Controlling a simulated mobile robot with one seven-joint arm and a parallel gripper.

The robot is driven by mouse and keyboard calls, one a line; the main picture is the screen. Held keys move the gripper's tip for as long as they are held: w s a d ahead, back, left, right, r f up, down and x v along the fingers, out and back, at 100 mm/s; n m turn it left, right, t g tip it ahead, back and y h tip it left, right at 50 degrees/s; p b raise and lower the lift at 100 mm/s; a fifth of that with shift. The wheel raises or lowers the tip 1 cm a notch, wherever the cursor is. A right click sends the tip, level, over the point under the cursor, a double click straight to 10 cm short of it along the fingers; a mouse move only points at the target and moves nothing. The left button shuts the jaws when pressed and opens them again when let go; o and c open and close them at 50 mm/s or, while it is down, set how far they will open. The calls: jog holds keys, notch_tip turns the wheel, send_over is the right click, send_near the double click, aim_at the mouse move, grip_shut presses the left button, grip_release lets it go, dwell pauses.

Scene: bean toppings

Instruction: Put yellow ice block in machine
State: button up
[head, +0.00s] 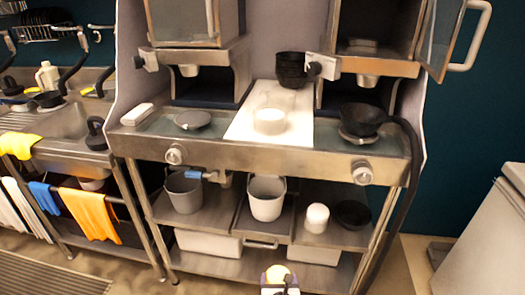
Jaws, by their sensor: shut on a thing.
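A pale yellow rounded block (278,273), which looks like the yellow ice block, shows at the bottom centre of the head view. My gripper (279,285) is shut on it, low in front of the counter; the fingers are small and partly hidden. The steel machine on the counter has two units. The right unit (375,66) has its upper door (458,35) swung open to the right, with a dark cavity behind it. The left unit (197,55) has its upper door shut. A black bowl (361,119) sits below the right unit's spout.
A white board (245,127) between the units carries a white container (269,121), with stacked black bowls (291,70) behind. Buckets (266,199) and a white cup (317,217) stand on the lower shelf. A sink is at left, a grey bin (490,240) at right.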

jog(key=a, duration=0.5)
jog(key=shift+w+a+r, duration=0.1)
jog(key=shift+r, duration=0.05)
